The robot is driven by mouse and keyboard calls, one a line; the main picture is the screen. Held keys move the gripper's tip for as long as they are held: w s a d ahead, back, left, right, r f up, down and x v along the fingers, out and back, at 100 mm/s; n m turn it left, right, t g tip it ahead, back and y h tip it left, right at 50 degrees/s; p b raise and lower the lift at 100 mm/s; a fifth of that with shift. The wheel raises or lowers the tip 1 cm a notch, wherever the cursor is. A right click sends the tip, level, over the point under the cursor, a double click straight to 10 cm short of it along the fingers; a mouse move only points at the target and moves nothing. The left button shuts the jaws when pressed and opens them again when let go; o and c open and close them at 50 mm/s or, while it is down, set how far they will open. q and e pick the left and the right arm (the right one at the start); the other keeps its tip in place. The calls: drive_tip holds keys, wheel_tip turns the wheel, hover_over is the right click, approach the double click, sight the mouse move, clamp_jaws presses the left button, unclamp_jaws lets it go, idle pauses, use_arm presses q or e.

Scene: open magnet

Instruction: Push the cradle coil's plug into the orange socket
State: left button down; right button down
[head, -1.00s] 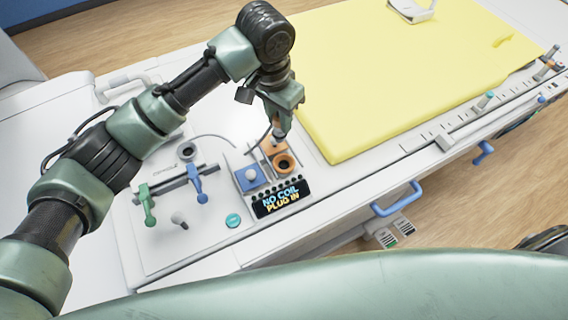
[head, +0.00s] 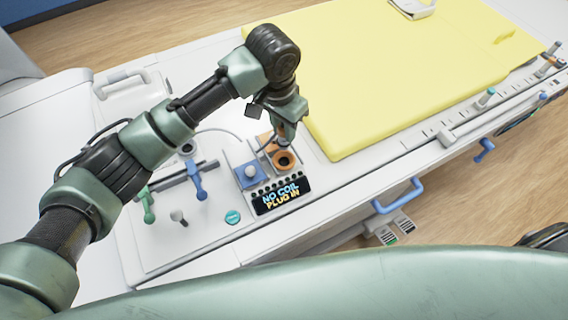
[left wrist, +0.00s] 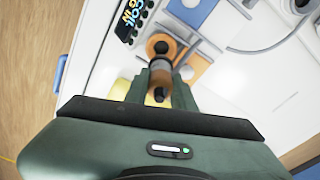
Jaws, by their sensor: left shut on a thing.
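My left gripper (head: 284,138) is shut on the plug, just above the orange socket (head: 286,161) on the console. In the left wrist view the plug (left wrist: 158,79) is a cylinder with an orange-brown body and a dark end, between my two fingers. The orange socket (left wrist: 160,43) shows just beyond the plug there, with its round opening partly covered. I cannot tell whether the plug's tip touches the socket. A thin grey cable (head: 222,130) loops to the left behind my gripper. My right gripper is not in view.
A blue socket block (head: 250,176) with a pale knob sits left of the orange one. The display (head: 281,196) reads "NO COIL PLUG IN". Green (head: 147,204) and blue (head: 198,182) levers stand to the left. A yellow mat (head: 400,70) lies to the right.

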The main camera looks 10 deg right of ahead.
sight(284, 141)
use_arm(q)
drive_tip(key=shift+f+b, duration=0.55)
drive_tip(key=shift+f, duration=2)
drive_tip(key=shift+f+b, duration=0.35)
drive_tip(key=shift+f, duration=1.35)
drive_tip(key=c, duration=1.1)
unclamp_jaws()
drive_tip(key=r, duration=0.2)
drive_tip(key=r+b, duration=0.1)
drive_tip(key=r, duration=0.4)
drive_tip(key=shift+s+a+r+b, duration=0.3)
drive_tip(key=shift+a+r+b, duration=0.05)
drive_tip(key=shift+r+b, duration=0.05)
drive_tip(key=shift+f, duration=0.1)
